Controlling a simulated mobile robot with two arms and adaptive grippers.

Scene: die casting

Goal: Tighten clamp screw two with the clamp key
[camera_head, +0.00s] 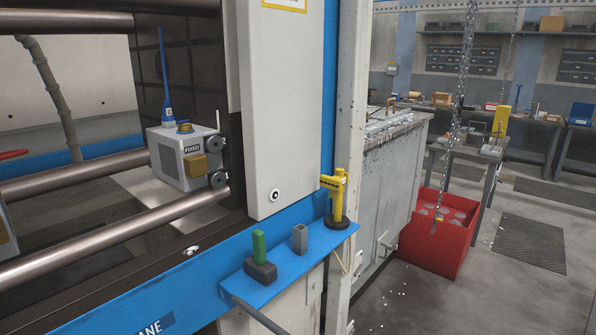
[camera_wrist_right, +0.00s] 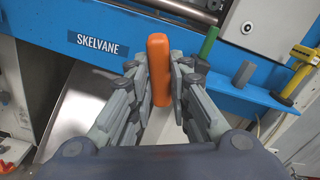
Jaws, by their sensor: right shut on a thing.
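My right gripper (camera_wrist_right: 160,78) is shut on an upright orange handle (camera_wrist_right: 158,62) in the right wrist view. I take it for the clamp key; no working end of it shows. In the head view, a light grey die block (camera_head: 171,160) sits between the machine's bars. Two dark round clamp screws stick out on its right side, an upper screw (camera_head: 213,144) with a small mark like a 2 and a lower screw (camera_head: 217,180). The gripper is in front of the machine, apart from the screws. Neither gripper shows in the head view.
A blue shelf (camera_head: 285,262) on the machine front bears a green peg in a dark block (camera_head: 260,262), a grey block (camera_head: 300,238) and a yellow tool (camera_head: 337,198). Steel tie bars (camera_head: 110,222) cross before the die. A white door panel (camera_head: 281,100) stands to its right.

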